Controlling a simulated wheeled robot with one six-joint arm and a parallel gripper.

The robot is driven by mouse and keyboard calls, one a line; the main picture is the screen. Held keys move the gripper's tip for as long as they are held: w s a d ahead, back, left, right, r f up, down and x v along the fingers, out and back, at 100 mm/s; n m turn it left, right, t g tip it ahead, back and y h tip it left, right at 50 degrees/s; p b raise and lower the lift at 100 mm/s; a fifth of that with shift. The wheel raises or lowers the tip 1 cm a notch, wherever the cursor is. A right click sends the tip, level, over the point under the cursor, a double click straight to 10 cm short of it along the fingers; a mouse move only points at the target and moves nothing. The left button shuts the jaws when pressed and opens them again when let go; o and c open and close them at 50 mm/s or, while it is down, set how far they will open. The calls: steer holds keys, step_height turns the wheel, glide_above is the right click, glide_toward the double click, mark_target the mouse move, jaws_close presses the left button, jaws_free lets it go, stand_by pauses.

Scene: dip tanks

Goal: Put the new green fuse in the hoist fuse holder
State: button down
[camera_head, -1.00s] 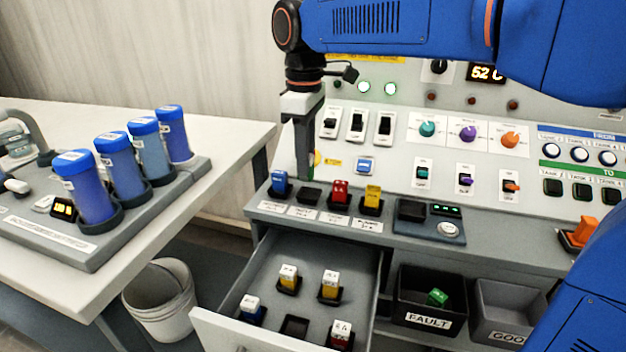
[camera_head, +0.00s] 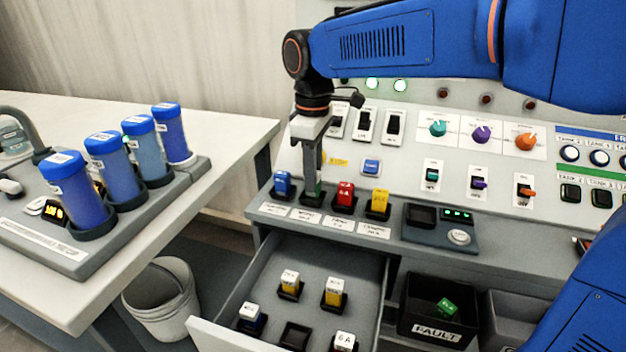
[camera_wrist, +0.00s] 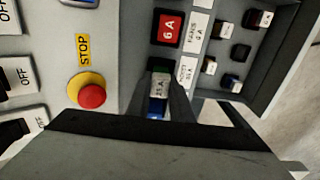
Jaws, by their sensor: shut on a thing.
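My gripper (camera_head: 312,180) is shut on the new green fuse (camera_head: 318,187), at the second holder from the left (camera_head: 312,200) in the panel's fuse row. The fuse's white, printed end shows between the fingers in the wrist view (camera_wrist: 159,87). The fuse is low at this holder; I cannot tell whether it is fully seated. The blue fuse (camera_head: 282,183) is to its left, and the red (camera_head: 345,195) and yellow (camera_head: 378,202) fuses are to its right. Another green fuse (camera_head: 445,306) lies in the FAULT bin (camera_head: 432,331).
The open drawer (camera_head: 262,300) holds several white-capped fuses and one empty socket (camera_head: 295,336). A red STOP button (camera_wrist: 92,96) is beside the fingers. Blue-capped cylinders (camera_head: 125,165) stand on the left table.

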steer(key=shift+f, duration=0.75)
steer(key=c, duration=1.6)
jaws_free()
steer(key=shift+f, duration=0.1)
step_height(320, 180, up, 12)
steer(key=shift+r, duration=0.15)
